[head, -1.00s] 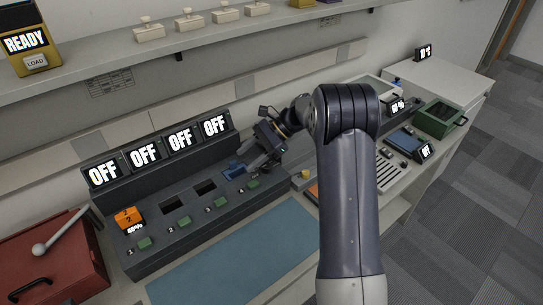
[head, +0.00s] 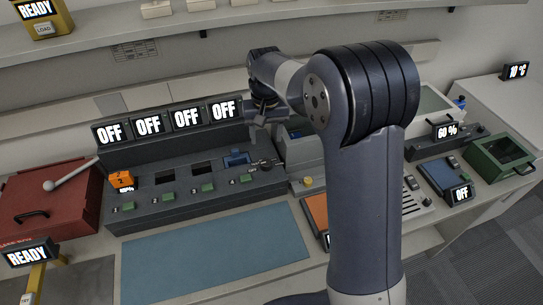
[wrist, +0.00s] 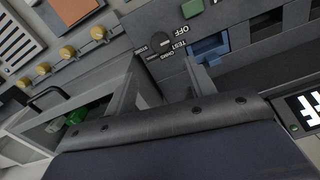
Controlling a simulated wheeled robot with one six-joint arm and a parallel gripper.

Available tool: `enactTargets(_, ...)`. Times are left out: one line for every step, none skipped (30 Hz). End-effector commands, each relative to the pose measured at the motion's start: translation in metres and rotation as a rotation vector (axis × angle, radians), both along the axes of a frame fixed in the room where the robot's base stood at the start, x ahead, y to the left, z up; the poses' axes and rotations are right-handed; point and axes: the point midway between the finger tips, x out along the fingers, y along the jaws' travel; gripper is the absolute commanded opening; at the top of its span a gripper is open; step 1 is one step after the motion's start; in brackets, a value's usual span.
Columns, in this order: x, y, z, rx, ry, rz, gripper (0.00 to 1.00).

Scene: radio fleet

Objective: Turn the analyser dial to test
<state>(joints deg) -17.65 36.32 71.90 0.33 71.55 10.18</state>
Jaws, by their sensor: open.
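The analyser dial (wrist: 157,41) is a dark round knob on the grey panel in the wrist view. Upside-down labels beside it include OFF and TEST; I cannot tell which its pointer faces. My gripper (wrist: 160,68) is open and empty, its two fingers spread below the dial in the picture; no contact is visible. In the head view, my wrist is over the right end of the dark charger bank (head: 150,215). A blue pack (head: 237,158) sits in the rightmost bay, beside the dial, and also shows in the wrist view (wrist: 208,47).
Several displays above the bank read OFF. An orange pack (head: 121,180) is at its left end. A red case (head: 50,205) stands left, a blue mat (head: 215,240) lies clear in front, and a green box (head: 500,157) stands far right. A shelf runs overhead.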

Motion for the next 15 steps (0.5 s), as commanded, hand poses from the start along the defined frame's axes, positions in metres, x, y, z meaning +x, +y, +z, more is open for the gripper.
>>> enactTargets(-0.001,0.000,-0.006,-0.002,0.004,0.000,0.52)
enactTargets(-0.001,0.000,-0.011,-0.001,0.005,-0.001,0.52)
enactTargets(-0.001,0.000,-0.017,-0.001,0.007,-0.001,0.52)
enactTargets(-0.002,0.000,-0.023,-0.001,0.008,-0.002,0.52)
enactTargets(-0.001,0.000,-0.029,-0.001,0.007,-0.002,0.52)
enactTargets(-0.001,0.000,-0.036,-0.001,0.007,-0.003,0.52)
enactTargets(-0.001,0.000,-0.043,-0.001,0.009,-0.003,0.52)
enactTargets(-0.001,0.000,-0.049,0.000,0.008,-0.003,0.52)
enactTargets(-0.001,0.000,-0.056,0.000,0.008,-0.003,0.52)
enactTargets(-0.001,0.000,-0.062,0.000,0.008,-0.004,0.52)
enactTargets(-0.001,0.000,-0.067,0.000,0.008,-0.004,0.52)
enactTargets(-0.001,0.000,-0.074,0.000,0.007,-0.004,0.52)
enactTargets(-0.002,0.000,-0.078,0.000,0.008,-0.004,0.52)
enactTargets(-0.001,0.001,-0.082,0.000,0.006,-0.004,0.52)
enactTargets(-0.001,0.001,-0.087,0.001,0.006,-0.004,0.52)
